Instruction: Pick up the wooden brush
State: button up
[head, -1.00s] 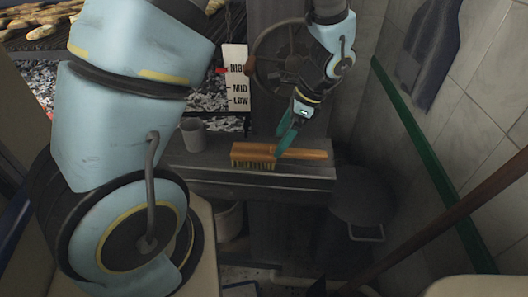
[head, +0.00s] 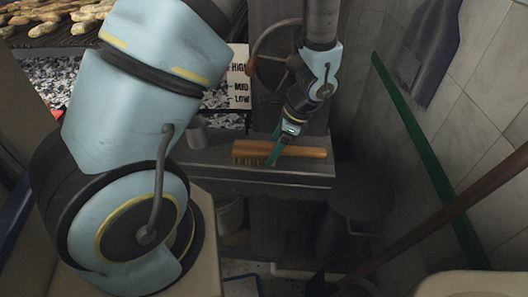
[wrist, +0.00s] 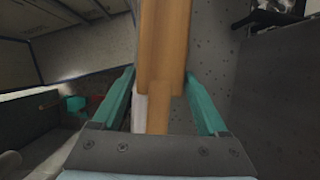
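The wooden brush (head: 303,152) lies on the dark grey ledge, its bristles down at the left and its handle pointing right. In the head view my gripper (head: 273,154) is down at the middle of the brush, its teal fingers overlapping it. In the wrist view the brush's orange-brown wood (wrist: 163,55) runs up the picture between the two fingers. My gripper (wrist: 160,78) is open, with a finger on each side of the wood. Whether the fingertips touch the wood is hard to tell.
The ledge (head: 225,172) is clear right of the brush. A grey cup (head: 197,134) stands at its left. A handwheel (head: 275,55) and a HIGH/MID/LOW sign (head: 239,90) are behind. A green rail (head: 428,155) runs along the tiled wall at right.

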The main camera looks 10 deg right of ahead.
aim_at(273, 147)
grip_shut()
dwell(0.4)
jog(key=shift+r, duration=0.15)
notch_tip(273, 147, up, 18)
jog(key=b, duration=0.3)
dwell(0.4)
